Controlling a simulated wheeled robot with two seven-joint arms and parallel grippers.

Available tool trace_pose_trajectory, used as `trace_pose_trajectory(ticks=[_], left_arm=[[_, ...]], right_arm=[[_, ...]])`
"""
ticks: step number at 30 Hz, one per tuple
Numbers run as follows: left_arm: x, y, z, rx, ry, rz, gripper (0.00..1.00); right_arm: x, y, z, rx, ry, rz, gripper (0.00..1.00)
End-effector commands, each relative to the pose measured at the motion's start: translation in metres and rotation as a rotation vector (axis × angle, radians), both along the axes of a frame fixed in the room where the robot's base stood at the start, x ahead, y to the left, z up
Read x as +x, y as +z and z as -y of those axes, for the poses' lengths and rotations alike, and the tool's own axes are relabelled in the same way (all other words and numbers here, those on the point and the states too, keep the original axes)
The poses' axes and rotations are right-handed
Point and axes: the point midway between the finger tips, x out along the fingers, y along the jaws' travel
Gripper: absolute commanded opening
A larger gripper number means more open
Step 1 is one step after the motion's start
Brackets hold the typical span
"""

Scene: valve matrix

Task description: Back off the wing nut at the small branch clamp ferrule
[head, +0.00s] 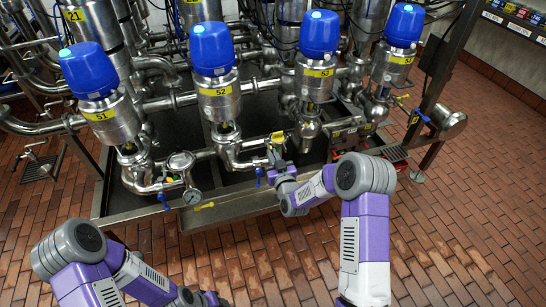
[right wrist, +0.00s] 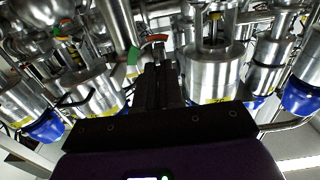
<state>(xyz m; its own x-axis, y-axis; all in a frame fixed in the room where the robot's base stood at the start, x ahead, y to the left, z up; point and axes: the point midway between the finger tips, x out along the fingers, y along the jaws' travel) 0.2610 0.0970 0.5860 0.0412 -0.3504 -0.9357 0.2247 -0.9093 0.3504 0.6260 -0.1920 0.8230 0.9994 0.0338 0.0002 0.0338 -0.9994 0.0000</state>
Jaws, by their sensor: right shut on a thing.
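My right gripper (head: 279,152) reaches in over the front edge of the drip tray, below and between valves 52 and 53. Its jaws are shut on a small part at the pipework. The jaws hide that part, and I cannot make out its shape or a wing nut's outline. A yellow piece (head: 277,137) shows right at the fingertips. In the right wrist view the dark fingers (right wrist: 159,84) point up into the pipes, with an orange piece (right wrist: 157,37) just beyond their tips. My left gripper (head: 208,298) is low at the bottom edge, far from the pipes; its jaws are unclear.
Blue-capped valves 51 (head: 87,70), 52 (head: 211,48) and 53 (head: 320,33) stand behind. The tray rim (head: 240,207) runs in front. The brick floor (head: 450,240) is clear.

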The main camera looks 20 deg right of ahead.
Motion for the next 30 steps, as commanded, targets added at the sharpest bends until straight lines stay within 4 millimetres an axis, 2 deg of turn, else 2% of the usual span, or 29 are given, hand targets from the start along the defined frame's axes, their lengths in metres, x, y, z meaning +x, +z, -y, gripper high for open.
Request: trace_pose_trajectory(ticks=[6, 7, 12, 23, 30], left_arm=[[0.000, 0.000, 0.000, 0.000, 0.000, 0.000, 0.43], [0.000, 0.000, 0.000, 0.000, 0.000, 0.000, 0.43], [0.000, 0.000, 0.000, 0.000, 0.000, 0.000, 0.43], [0.000, 0.001, 0.000, 0.000, 0.000, 0.000, 0.43], [0.000, 0.008, 0.000, 0.000, 0.000, 0.000, 0.43]], right_arm=[[0.000, 0.000, 0.000, 0.001, -0.001, 0.000, 0.00], [0.000, 0.000, 0.000, 0.001, -0.001, 0.000, 0.08], [0.000, 0.000, 0.000, 0.001, -0.001, 0.000, 0.33], [-0.005, 0.000, 0.000, 0.002, 0.000, -0.003, 0.33], [-0.040, 0.001, 0.001, 0.001, 0.001, -0.004, 0.33]])
